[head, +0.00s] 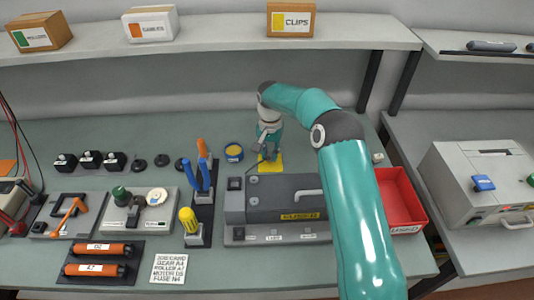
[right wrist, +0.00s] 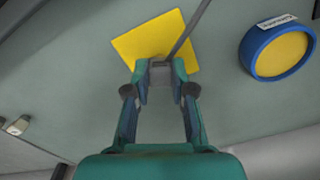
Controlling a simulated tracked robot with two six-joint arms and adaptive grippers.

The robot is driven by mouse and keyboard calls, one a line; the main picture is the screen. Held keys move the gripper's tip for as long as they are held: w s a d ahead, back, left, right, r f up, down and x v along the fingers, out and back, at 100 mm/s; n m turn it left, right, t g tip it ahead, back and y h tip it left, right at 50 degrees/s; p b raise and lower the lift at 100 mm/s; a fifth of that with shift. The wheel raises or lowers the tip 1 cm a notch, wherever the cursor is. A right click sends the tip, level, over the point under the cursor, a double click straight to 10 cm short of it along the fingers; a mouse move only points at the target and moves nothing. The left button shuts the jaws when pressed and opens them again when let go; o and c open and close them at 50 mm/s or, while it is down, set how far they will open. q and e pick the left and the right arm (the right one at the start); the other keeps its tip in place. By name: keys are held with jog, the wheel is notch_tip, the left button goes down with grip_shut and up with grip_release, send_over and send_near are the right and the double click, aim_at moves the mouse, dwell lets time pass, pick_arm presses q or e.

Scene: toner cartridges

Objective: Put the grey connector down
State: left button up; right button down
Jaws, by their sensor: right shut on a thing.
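My right gripper (head: 267,153) reaches over the bench behind the dark grey machine. In the right wrist view its fingers (right wrist: 160,72) are shut on the small grey connector (right wrist: 160,79), which is mostly hidden between the fingertips. A thin dark cable or rod (right wrist: 190,32) runs away from near the fingertips. A yellow square (head: 273,167) lies flat on the bench just by the gripper; it also shows in the right wrist view (right wrist: 140,42), with the fingertips at its near edge. I cannot tell whether the connector touches the surface. My left gripper is not in view.
A blue-rimmed yellow round tub (head: 233,152) stands left of the yellow square. The dark grey machine (head: 280,199) stands in front of it, with a red tray (head: 418,205) to the right. Tool stands and orange rollers (head: 100,249) fill the left. A shelf (head: 200,42) runs above.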

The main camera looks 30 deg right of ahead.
aim_at(270, 155)
jog(key=c, duration=1)
grip_release()
jog(key=shift+f, duration=0.1)
notch_tip(270, 155, up, 12)
jog(key=shift+a, duration=0.1)
